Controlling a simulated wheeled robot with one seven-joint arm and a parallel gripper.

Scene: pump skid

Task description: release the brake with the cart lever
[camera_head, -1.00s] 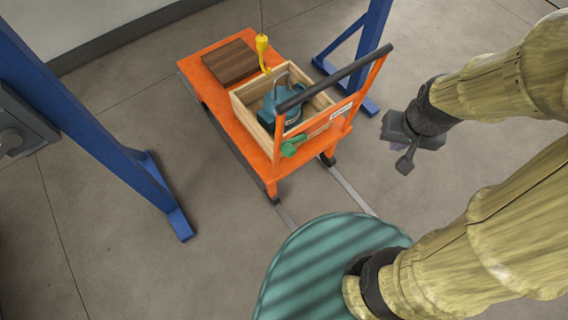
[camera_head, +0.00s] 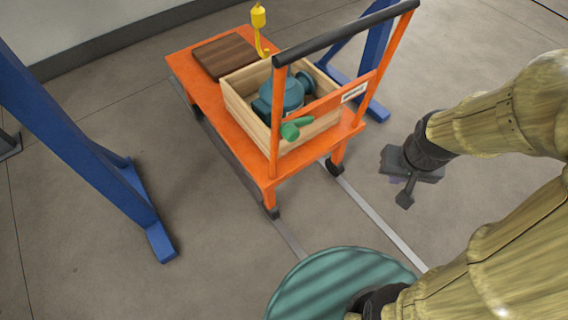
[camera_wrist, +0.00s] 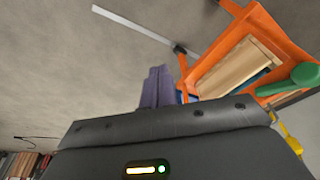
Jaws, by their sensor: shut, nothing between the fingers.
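The orange cart (camera_head: 262,172) stands ahead of me in the head view, with a black push bar across its upright handle frame. The green cart lever (camera_head: 295,128) sticks out from the near end of the cart, below the push bar. It also shows large at the right of the wrist view (camera_wrist: 292,84). My gripper (camera_head: 405,197) is to the right of the cart, apart from the lever and empty. Its purple fingers (camera_wrist: 156,88) are together in the wrist view.
A wooden crate (camera_head: 245,115) on the cart holds a teal pump (camera_head: 284,97). A brown board (camera_head: 226,54) lies behind it. A yellow hook (camera_head: 259,20) hangs above. Blue gantry legs (camera_head: 85,150) stand on both sides. Floor rails (camera_head: 375,215) run under the cart. Floor between gripper and cart is clear.

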